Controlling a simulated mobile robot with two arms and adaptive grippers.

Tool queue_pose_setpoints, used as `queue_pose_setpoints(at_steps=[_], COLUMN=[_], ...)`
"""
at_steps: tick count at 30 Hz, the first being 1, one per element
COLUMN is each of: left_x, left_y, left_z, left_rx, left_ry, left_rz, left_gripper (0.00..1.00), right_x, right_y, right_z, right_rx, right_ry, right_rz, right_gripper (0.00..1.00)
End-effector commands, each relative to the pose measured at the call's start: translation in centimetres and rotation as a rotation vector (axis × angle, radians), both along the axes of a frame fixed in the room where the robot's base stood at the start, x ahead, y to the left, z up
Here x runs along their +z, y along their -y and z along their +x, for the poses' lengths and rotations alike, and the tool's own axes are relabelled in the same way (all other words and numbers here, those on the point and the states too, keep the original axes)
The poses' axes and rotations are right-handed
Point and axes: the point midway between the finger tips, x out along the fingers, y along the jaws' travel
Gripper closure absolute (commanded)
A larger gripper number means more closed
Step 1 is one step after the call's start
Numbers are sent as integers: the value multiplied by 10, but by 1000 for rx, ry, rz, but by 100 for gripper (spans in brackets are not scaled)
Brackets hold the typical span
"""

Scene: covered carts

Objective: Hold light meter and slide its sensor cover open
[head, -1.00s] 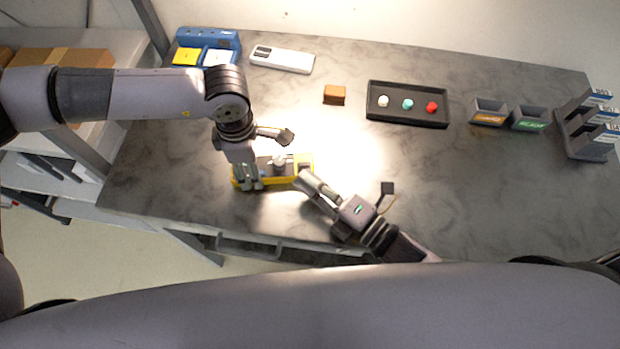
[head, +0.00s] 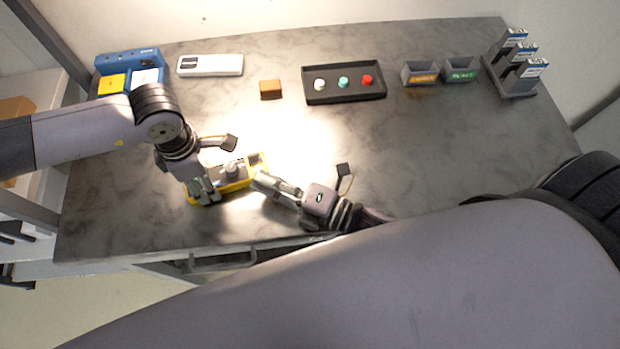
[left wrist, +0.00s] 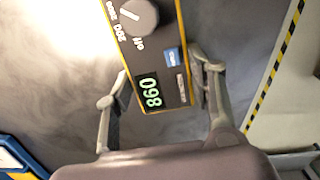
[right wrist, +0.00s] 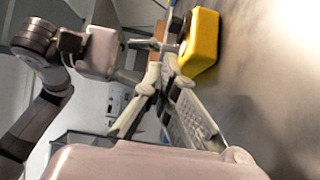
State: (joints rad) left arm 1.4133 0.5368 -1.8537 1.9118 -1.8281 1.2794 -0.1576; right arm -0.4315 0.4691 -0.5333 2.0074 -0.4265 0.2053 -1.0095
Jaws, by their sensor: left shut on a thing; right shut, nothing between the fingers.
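The light meter (head: 238,185) is a yellow-edged box with a dark face, lying at the front left of the table. In the left wrist view the meter (left wrist: 160,60) shows a grey dial, a blue button and a lit display reading 860. My left gripper (head: 205,190) is shut on its display end, one finger on each side. My right gripper (head: 262,180) is shut and empty, its tips close to the meter's other end. In the right wrist view the meter's yellow end (right wrist: 200,45) is just beyond the fingertips; I cannot tell whether they touch. The sensor cover cannot be made out clearly.
Along the back stand a blue holder (head: 128,60), a white device (head: 210,66), a brown block (head: 271,90), a black tray (head: 345,95) with coloured knobs, two labelled bins (head: 418,78) and a card rack (head: 512,85). The table's middle right is clear.

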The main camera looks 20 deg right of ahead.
Motion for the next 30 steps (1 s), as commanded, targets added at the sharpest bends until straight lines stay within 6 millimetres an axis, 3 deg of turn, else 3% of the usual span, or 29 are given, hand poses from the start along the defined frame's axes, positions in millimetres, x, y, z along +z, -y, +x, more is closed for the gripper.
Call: queue_pose_setpoints(at_steps=[1,6,13,19,30], left_x=[0,0,0,0,0], left_y=[0,0,0,0,0], left_z=[0,0,0,1,1], left_rx=[1,1,2,2,3], left_ry=[-1,0,0,1,1], left_rz=[0,0,0,0,0], left_gripper=[86,86,86,86,86], right_x=[-2,-2,-1,0,0], right_y=[1,31,59,69,69], right_z=[-13,-41,-69,-78,-79], right_rx=[-1,0,0,1,1], right_ry=[-8,-6,-5,0,0], right_rz=[-1,-3,-1,0,0], right_gripper=[100,100,100,100,100])
